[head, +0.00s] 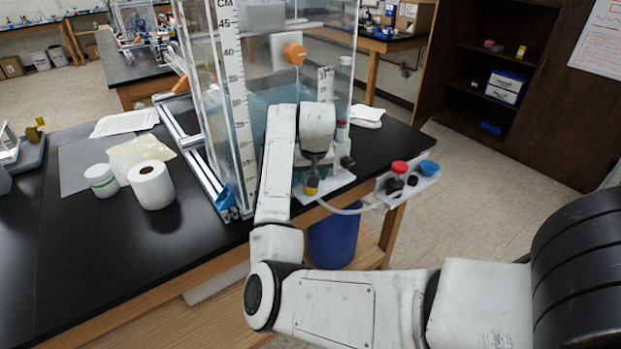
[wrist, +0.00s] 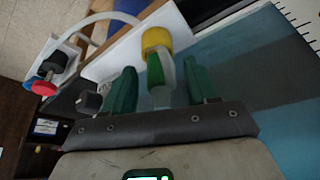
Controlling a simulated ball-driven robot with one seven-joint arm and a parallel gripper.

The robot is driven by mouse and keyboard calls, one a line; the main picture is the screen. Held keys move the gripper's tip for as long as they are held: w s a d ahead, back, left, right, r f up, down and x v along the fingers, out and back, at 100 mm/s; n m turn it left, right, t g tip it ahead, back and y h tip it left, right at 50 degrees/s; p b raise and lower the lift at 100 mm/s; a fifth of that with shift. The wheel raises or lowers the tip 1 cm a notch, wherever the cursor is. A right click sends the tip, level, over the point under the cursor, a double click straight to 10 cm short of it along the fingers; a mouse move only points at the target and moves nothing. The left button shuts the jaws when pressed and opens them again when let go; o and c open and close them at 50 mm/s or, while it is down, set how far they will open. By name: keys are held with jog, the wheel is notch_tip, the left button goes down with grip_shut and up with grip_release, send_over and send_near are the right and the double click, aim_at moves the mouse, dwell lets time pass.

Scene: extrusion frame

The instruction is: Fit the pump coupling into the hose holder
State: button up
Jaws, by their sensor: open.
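My gripper (head: 314,176) is at the front of the clear tank. In the wrist view its two green fingers (wrist: 160,67) are apart. A piece with a yellow collar (wrist: 156,39) and a white and green body lies between the fingers, with gaps beside it; the yellow collar also shows in the head view (head: 311,187). I cannot tell for certain whether this is the pump coupling. A white bracket (head: 427,184) with red, blue and dark round parts sticks out at the table edge, perhaps the hose holder; it also shows in the wrist view (wrist: 64,48).
A pale hose (head: 345,211) runs from the white plate by the tank to the bracket. The tall clear tank (head: 245,110) with a ruler stands close behind my gripper. A paper roll (head: 151,186) stands at left. A blue bin (head: 336,240) is below the table edge.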

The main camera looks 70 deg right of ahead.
jog(key=shift+d+f, duration=0.1)
jog(key=shift+f, duration=0.2)
jog(key=shift+c, duration=0.3)
grip_shut()
